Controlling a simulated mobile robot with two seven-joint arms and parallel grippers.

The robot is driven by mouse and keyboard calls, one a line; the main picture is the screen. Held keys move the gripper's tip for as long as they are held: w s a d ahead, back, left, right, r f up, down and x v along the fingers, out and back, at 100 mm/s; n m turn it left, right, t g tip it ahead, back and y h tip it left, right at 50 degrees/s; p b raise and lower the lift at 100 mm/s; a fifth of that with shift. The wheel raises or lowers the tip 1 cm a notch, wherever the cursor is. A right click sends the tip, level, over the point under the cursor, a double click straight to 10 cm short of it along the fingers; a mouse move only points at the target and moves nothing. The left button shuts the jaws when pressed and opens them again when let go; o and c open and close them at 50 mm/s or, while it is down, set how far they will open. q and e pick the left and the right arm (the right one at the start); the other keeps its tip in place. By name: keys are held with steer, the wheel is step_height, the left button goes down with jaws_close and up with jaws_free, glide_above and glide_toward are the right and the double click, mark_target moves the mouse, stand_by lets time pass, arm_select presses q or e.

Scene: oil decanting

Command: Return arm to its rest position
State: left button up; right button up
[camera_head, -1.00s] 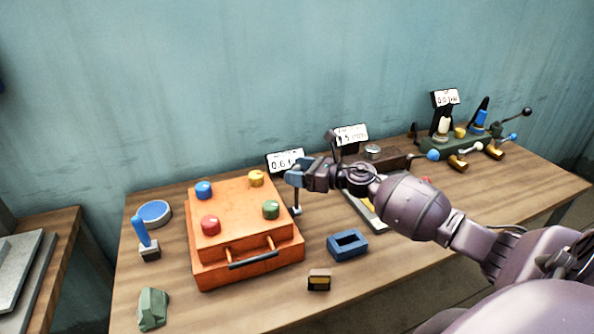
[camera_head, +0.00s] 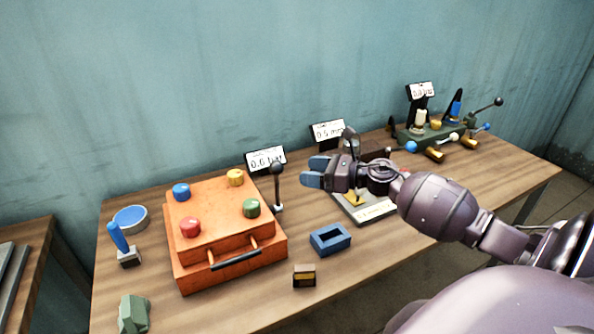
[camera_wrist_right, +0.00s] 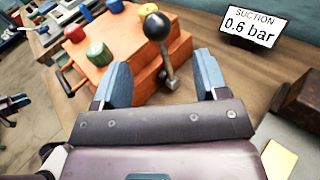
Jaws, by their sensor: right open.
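My right gripper (camera_head: 314,173) is in the head view above the middle of the workbench, with blue fingertips pointing left. It is open and empty; in the right wrist view its two blue fingers (camera_wrist_right: 162,85) stand apart. A black-knobbed lever (camera_head: 278,180) stands upright just left of the fingertips, apart from them in the head view. The lever's ball (camera_wrist_right: 157,26) also shows beyond the fingers in the right wrist view. My left gripper is not in view.
An orange box (camera_head: 222,223) with coloured knobs stands left of the lever. A blue hollow block (camera_head: 330,239) and a small dark block (camera_head: 304,276) lie in front. A suction display (camera_head: 265,160) stands behind. A green valve stand (camera_head: 428,133) is at the far right.

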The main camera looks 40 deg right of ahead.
steer(key=shift+s+d, duration=0.35)
steer(key=shift+s, duration=0.2)
stand_by(0.4)
